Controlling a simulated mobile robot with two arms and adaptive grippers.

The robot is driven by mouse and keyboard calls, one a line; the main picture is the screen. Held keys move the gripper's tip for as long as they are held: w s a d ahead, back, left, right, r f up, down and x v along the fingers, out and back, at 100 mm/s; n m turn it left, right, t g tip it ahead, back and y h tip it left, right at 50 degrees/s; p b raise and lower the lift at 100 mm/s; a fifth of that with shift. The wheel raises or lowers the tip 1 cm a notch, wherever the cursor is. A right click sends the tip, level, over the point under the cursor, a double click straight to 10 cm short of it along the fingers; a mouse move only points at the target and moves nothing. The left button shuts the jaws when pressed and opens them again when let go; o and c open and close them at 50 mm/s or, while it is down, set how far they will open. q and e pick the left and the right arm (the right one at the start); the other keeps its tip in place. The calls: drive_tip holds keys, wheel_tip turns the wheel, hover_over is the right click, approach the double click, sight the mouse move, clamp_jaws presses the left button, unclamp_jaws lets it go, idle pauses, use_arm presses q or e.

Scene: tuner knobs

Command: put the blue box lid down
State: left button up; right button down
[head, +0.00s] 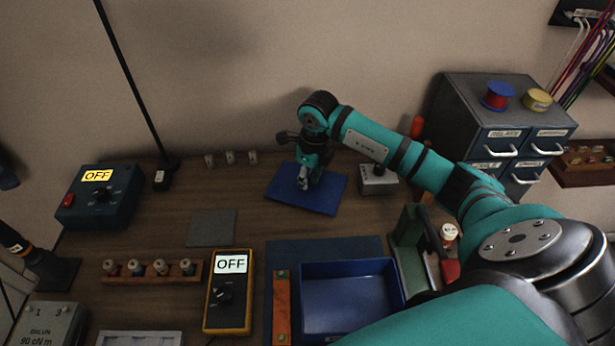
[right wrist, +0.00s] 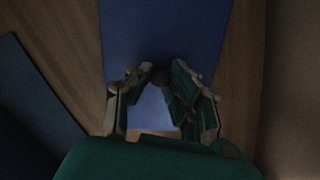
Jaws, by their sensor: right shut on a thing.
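The blue box lid (head: 332,199) is a flat blue panel at the back middle of the bench in the head view. It lies level at or very close to the bench top; I cannot tell whether it touches. My right gripper (head: 304,184) is over it, pointing down, shut on its dark knob, which the fingers mostly hide. In the right wrist view the lid (right wrist: 165,30) spreads beneath my right gripper (right wrist: 161,78), whose fingers close around the small dark knob. The open blue box (head: 350,292) stands at the front, without a lid. My left gripper is out of view.
A grey meter box (head: 378,181) stands close to the lid's right. Small grey knobs (head: 230,157) stand behind left. A grey mat (head: 211,228), a spool rack (head: 150,276) and a yellow multimeter (head: 229,292) are nearer. A drawer cabinet (head: 505,130) is at right.

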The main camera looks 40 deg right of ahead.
sight(313, 188)
drive_tip(key=shift+f, duration=0.2)
drive_tip(key=c, duration=1.2)
unclamp_jaws()
drive_tip(key=shift+r, duration=0.1)
drive_tip(key=shift+r, duration=0.2)
drive_tip(key=r, duration=0.4)
drive_tip(key=s+r+b, duration=0.1)
drive_tip(key=r, duration=0.7)
drive_tip(key=shift+s+d, duration=0.15)
drive_tip(key=shift+d, duration=0.2)
drive_tip(key=shift+f, duration=0.1)
